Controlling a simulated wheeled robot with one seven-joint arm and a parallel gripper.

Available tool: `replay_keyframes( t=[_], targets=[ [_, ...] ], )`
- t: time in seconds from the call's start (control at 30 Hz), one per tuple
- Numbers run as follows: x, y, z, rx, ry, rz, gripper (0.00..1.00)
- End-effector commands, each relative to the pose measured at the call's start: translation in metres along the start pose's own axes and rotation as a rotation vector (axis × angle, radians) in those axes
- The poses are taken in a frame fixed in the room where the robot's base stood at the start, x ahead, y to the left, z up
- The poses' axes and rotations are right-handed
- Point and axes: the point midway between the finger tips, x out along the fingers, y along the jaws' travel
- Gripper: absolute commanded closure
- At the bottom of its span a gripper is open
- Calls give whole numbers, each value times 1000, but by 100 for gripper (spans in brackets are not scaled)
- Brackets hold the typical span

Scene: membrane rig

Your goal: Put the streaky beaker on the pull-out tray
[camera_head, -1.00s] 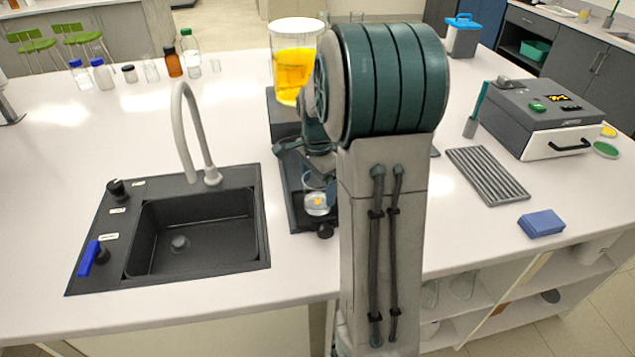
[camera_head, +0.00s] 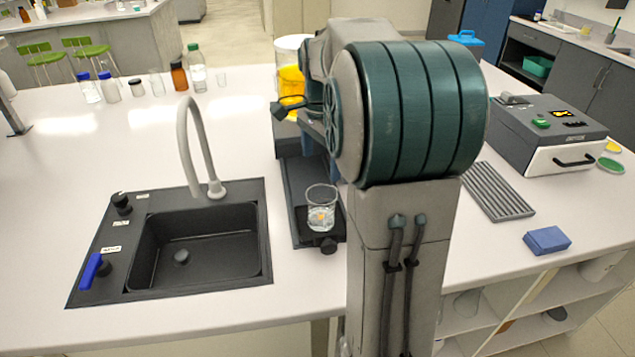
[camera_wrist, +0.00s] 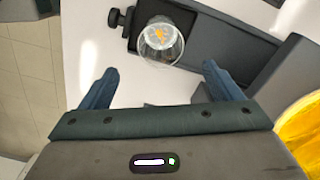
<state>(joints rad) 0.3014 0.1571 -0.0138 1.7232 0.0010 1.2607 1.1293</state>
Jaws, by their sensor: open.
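A clear glass beaker with orange and whitish streaks (camera_head: 321,208) stands upright on a small dark pull-out tray (camera_head: 304,236) at the front of the dark rig, right of the sink. In the wrist view the beaker (camera_wrist: 161,42) sits on the dark tray (camera_wrist: 147,14), beyond my fingertips. My gripper (camera_wrist: 158,80) is open and empty, with its two blue fingers spread apart and the beaker between and ahead of them, not touched. In the head view, one dark finger of my gripper shows above the rig, and my arm hides part of the rig.
A vessel of yellow liquid (camera_head: 291,85) stands on the rig behind the tray. A sink (camera_head: 195,245) with a tall grey faucet (camera_head: 196,150) lies left. A ribbed grey mat (camera_head: 494,190), a blue block (camera_head: 547,240) and a boxy instrument (camera_head: 550,135) are at right.

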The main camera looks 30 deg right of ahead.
Motion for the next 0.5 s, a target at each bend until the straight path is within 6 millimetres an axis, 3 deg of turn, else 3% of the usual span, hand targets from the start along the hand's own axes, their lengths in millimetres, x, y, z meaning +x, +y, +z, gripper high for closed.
replay_keyframes(
  t=[0.17,0.33,0.5],
  targets=[
    [-7,22,33,-210,18,-37,15],
    [-2,68,85,-603,63,-97,15],
    [15,118,126,-998,125,-149,15]
  ],
)
